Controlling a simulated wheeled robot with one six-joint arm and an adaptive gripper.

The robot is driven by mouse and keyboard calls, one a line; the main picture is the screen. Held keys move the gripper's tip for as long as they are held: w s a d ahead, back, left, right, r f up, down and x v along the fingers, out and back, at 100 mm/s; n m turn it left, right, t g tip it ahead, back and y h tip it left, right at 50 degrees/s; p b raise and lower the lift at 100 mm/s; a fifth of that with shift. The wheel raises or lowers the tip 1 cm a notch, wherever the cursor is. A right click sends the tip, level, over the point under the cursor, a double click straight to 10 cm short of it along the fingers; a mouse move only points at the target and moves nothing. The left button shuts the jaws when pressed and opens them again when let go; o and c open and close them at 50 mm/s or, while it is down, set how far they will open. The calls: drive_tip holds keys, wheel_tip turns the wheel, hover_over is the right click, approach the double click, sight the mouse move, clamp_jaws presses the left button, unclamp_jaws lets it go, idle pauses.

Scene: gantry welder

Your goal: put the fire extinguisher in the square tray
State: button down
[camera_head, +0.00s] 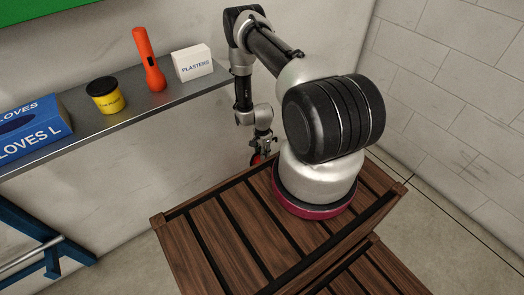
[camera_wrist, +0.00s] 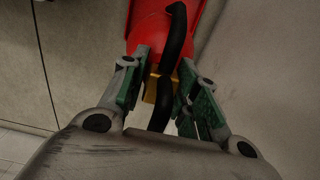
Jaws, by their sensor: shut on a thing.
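The fire extinguisher (camera_wrist: 149,25) is red, with a black hose and a brass-coloured neck. In the wrist view my gripper (camera_wrist: 162,68) is shut on it at the neck, with the green-padded fingers on both sides and the hose running between them. The lower part of the extinguisher runs out of the top of that view. In the head view my gripper (camera_head: 262,146) is low by the wall beyond my arm's base, and only a small red bit of the extinguisher (camera_head: 256,159) shows, the rest hidden. The square tray is not in view.
A blue frame (camera_head: 45,250) stands below left. A block wall (camera_head: 455,90) is at right.

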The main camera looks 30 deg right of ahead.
sight(255, 158)
drive_tip(key=shift+w+f, duration=0.1)
drive_tip(key=shift+f, duration=1.85)
drive_tip(key=c, duration=1.1)
unclamp_jaws()
drive_tip(key=shift+f, duration=0.15)
